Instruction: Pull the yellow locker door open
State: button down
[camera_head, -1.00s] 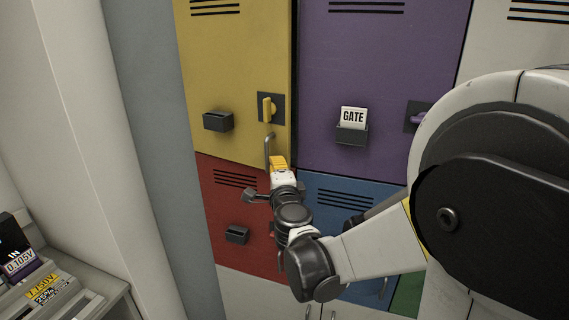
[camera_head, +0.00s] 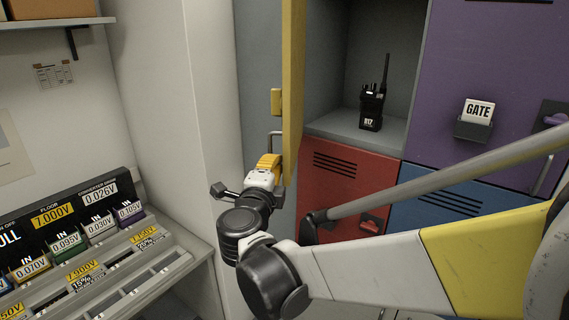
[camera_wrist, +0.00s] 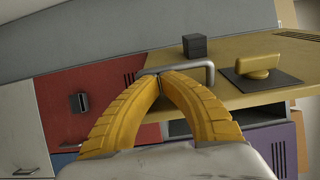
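The yellow locker door (camera_head: 293,75) stands swung open, seen nearly edge-on in the head view; its face shows in the wrist view (camera_wrist: 225,98). Its yellow latch (camera_head: 277,101) shows on a dark plate in the wrist view (camera_wrist: 259,66). The grey bar handle (camera_head: 274,134) is also in the wrist view (camera_wrist: 209,72). My gripper (camera_head: 271,160) is at this handle. In the wrist view its yellow fingers (camera_wrist: 160,75) meet around one end of the bar; the exact contact is partly hidden.
The open yellow compartment holds a black radio (camera_head: 372,108) on its grey floor (camera_head: 345,127). The purple door (camera_head: 495,65), red door (camera_head: 345,200) and blue door (camera_head: 455,195) are closed. A sloped rack of labelled cards (camera_head: 110,245) stands at left, beside a pale pillar (camera_head: 170,100).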

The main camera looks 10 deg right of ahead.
jog(key=shift+w+a+b, duration=0.15)
jog(key=shift+w+a, duration=0.3)
jog(key=shift+a, duration=0.45)
jog(key=shift+w+a+b, duration=0.1)
jog(key=shift+w+a, duration=0.3)
jog(key=shift+a, duration=0.45)
jog(key=shift+w+a+b, duration=0.15)
jog(key=shift+w+a, duration=0.3)
jog(key=shift+a, duration=0.45)
